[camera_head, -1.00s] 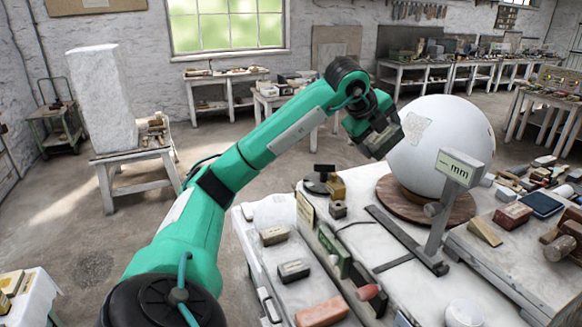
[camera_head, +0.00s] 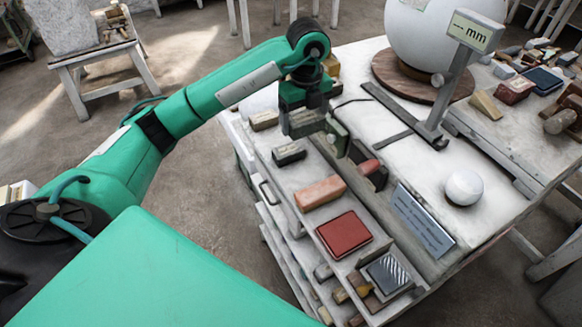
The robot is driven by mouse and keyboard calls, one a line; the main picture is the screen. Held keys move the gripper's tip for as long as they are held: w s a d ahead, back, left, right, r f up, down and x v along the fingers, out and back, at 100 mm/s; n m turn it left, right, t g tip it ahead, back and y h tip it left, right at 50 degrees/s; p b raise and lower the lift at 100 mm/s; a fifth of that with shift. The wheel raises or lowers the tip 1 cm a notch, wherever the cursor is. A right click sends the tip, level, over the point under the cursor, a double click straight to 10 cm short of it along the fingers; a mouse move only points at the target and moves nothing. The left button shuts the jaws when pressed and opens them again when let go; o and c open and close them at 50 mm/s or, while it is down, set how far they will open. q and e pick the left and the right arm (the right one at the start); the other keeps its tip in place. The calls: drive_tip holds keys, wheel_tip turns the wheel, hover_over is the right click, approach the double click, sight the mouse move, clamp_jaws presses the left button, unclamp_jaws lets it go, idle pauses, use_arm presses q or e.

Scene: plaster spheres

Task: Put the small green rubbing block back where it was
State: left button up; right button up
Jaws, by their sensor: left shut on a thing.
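My left gripper (camera_head: 304,128) is over the near-left part of the white worktable (camera_head: 400,107), pointing down. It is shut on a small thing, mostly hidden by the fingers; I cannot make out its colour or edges. A green upright piece (camera_head: 338,138) stands just right of the fingers; whether they touch is unclear. Along the table's left strip lie a tan block (camera_head: 264,120), a dark block (camera_head: 289,153), a salmon-red block (camera_head: 320,192) and a red pad (camera_head: 343,235). My right gripper is not in view.
A white plaster sphere (camera_head: 432,40) rests on a round wooden base (camera_head: 395,80) at the back. A post with an "mm" display (camera_head: 474,31) stands beside it. A small white ball (camera_head: 464,187) and a tilted blue-grey plate (camera_head: 424,222) are at the front right.

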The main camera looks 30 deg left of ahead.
use_arm(q)
drive_tip(key=p, duration=0.4)
hover_over(302, 177)
wheel_tip(302, 177, down, 13)
drive_tip(key=shift+s+f, duration=0.1)
drive_tip(key=shift+f, duration=0.1)
wheel_tip(302, 177, down, 5)
drive_tip(key=shift+f+p, duration=0.15)
drive_tip(key=shift+p, duration=0.65)
drive_tip(key=shift+f, duration=0.2)
drive_tip(key=o, duration=1)
drive_tip(key=shift+c, duration=0.2)
